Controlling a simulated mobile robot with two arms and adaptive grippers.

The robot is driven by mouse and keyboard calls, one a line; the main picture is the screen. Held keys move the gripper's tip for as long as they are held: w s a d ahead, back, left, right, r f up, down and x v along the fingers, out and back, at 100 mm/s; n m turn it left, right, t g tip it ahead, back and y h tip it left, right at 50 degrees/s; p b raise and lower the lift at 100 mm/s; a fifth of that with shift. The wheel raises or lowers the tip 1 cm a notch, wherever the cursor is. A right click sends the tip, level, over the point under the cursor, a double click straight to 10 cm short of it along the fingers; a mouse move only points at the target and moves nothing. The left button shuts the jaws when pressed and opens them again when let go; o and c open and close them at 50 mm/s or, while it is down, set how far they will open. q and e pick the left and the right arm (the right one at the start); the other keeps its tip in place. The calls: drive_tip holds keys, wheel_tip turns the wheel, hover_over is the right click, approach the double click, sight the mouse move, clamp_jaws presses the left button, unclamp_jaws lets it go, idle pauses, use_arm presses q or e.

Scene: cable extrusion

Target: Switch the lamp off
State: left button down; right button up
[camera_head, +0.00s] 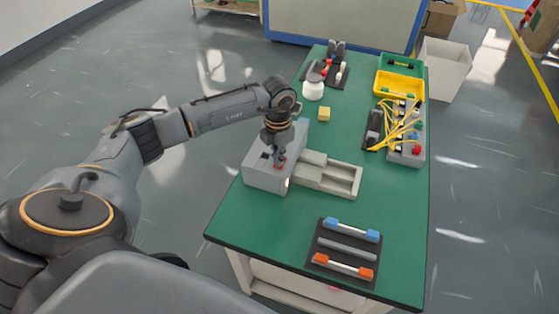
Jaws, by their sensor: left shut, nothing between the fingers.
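A grey box (262,177) stands near the left edge of the green table. My left gripper (279,159) points down over its top and is shut with nothing in it. Its tips are at a small red part (279,165) on the box top. I cannot tell whether they touch it. A small pale bright spot shows at the box's right side, and I cannot tell whether it is the lamp. A dark opening shows on the box top left of the gripper. My right gripper is not in view.
A grey tray (343,180) joins the box's right side. A dark rack (344,250) with coloured-ended bars lies in front. Yellow cables (401,130), a yellow bin (399,84), a white rounded object (313,90) and a yellow cube (324,114) are farther back.

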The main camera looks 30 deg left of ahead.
use_arm(q)
drive_tip(key=shift+f, duration=0.3)
drive_tip(key=shift+s+r, duration=0.1)
drive_tip(key=shift+r, duration=0.05)
drive_tip(key=shift+r+p, duration=0.55)
drive_tip(key=shift+r, duration=0.3)
drive_tip(key=shift+r+p, duration=1.5)
drive_tip(key=shift+r, duration=1.05)
